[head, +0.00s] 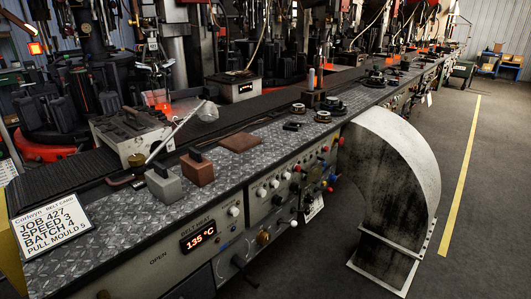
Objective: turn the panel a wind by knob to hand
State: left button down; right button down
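A grey control panel (245,228) runs along the front of the long bench. A white knob (233,211) sits beside the red-lit 135 °C display (198,236). Several more white knobs (262,192) run along the panel to the right, with red knobs (326,149) further off. A brass knob (263,238) and a black handle (238,261) sit lower down. No label that I can read says "wind", so I cannot tell which knob the task names. Neither gripper is in view.
A large grey curved duct (408,150) stands on the floor against the bench. On the bench top are a job card (48,230), a grey block (163,185) and a brown block (197,168). The floor right of the duct is clear, with a yellow line (462,170).

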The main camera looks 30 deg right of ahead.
aim_at(277, 200)
jog(key=z, duration=1.15)
jog(key=i+l+u, duration=0.15)
jog(key=u, duration=0.35)
jog(key=i+l+u, duration=0.1)
jog(key=l+u, duration=0.2)
jog(key=u, duration=0.2)
jog(key=i+l+u, duration=0.1)
jog(key=l+u, duration=0.2)
jog(key=u, duration=0.2)
